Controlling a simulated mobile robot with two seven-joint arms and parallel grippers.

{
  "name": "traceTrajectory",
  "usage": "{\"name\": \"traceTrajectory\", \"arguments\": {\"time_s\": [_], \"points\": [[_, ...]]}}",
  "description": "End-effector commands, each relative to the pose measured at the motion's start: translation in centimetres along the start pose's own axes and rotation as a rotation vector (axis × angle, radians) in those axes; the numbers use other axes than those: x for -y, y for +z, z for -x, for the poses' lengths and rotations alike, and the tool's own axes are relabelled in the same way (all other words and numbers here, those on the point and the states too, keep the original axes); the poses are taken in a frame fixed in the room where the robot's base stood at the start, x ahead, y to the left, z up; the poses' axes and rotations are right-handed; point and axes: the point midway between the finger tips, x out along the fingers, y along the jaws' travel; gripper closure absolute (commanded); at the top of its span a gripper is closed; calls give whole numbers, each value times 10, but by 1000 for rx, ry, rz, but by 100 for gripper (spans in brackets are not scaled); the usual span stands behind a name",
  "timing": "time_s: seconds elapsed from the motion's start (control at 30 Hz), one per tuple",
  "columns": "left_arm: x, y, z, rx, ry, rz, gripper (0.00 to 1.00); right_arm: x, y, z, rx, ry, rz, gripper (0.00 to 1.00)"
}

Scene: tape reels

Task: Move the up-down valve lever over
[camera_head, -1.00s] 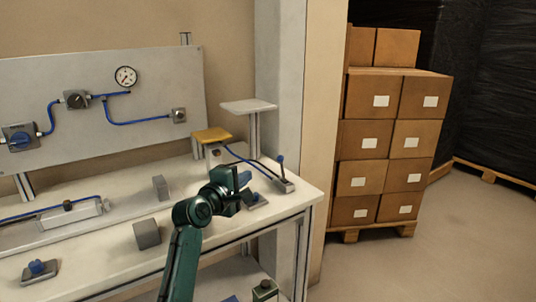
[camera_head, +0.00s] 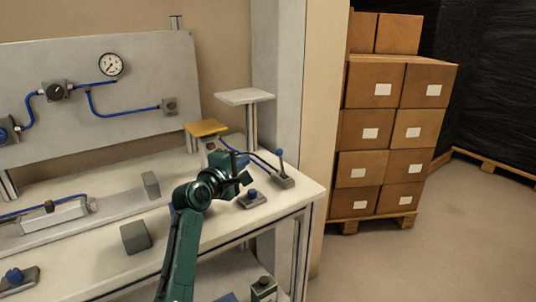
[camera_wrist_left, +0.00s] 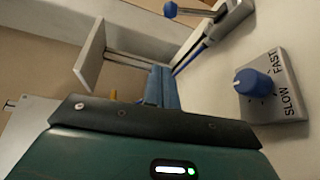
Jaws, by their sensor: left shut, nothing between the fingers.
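The valve lever (camera_head: 280,158) is a thin stick with a blue knob, standing nearly upright on a small grey base (camera_head: 283,181) at the right end of the bench. In the left wrist view its blue ball (camera_wrist_left: 170,9) and grey base (camera_wrist_left: 222,22) are at the top. My left gripper (camera_head: 246,179) is left of the lever and apart from it, above the bench near the blue dial. Its blue fingers (camera_wrist_left: 161,88) are shut and empty in the left wrist view. My right gripper is not in view.
A blue SLOW/FAST dial (camera_wrist_left: 256,84) sits on the bench near the gripper. A yellow-topped block (camera_head: 206,128) and a raised white platform (camera_head: 244,97) stand behind. Grey blocks (camera_head: 135,237) lie left. The gauge panel (camera_head: 60,115) stands behind the bench; stacked boxes (camera_head: 375,140) are at right.

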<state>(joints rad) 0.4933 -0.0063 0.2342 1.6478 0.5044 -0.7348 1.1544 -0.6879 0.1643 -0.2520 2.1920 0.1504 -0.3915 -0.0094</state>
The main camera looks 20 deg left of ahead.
Motion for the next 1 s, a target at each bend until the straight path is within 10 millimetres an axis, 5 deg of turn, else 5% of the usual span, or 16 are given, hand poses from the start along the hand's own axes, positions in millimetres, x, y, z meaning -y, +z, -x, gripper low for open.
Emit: {"name": "traceTrajectory", "arguments": {"time_s": [0.57, 1.0], "points": [[1, 0, -89, 0, -1, -1, 100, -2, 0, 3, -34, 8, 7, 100], [0, 38, -75, 0, -2, 0, 100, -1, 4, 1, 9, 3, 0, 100]]}}
